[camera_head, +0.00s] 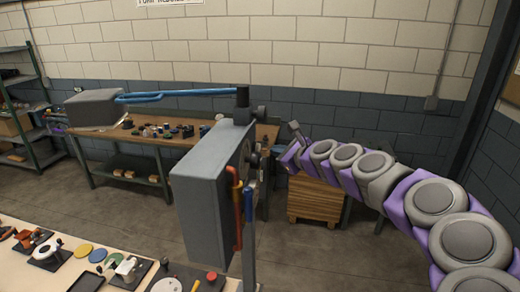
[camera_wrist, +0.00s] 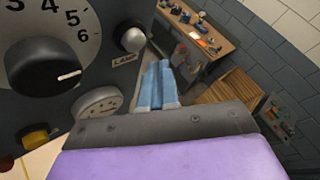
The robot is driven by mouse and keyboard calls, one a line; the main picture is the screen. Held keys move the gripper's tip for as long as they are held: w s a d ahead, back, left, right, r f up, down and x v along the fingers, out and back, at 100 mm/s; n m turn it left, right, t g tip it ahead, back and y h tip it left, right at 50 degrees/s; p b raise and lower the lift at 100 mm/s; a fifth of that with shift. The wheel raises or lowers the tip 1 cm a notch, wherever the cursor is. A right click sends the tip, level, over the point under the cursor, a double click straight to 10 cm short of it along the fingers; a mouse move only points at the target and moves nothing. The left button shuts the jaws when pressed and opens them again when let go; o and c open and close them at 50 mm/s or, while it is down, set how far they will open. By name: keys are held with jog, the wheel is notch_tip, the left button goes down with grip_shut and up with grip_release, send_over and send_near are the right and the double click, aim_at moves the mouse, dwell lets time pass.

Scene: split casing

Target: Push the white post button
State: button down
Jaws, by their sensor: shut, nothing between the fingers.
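The casing is edge-on there, so I cannot make out the button.
The panel carries a black dial knob (camera_wrist: 45,75), a round gauge (camera_wrist: 98,102) and a yellow knob (camera_wrist: 36,137) beside the button. Red-orange (camera_head: 237,210) and blue handles stick out of the casing. A cluttered workbench (camera_head: 150,137) and wooden crate (camera_head: 315,200) stand behind.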

jog(key=d, duration=0.1)
jog(key=s+d, duration=0.1)
jog(key=d, duration=0.2)
jog(key=shift+s+d, duration=0.25)
jog(key=shift+d, duration=0.1)
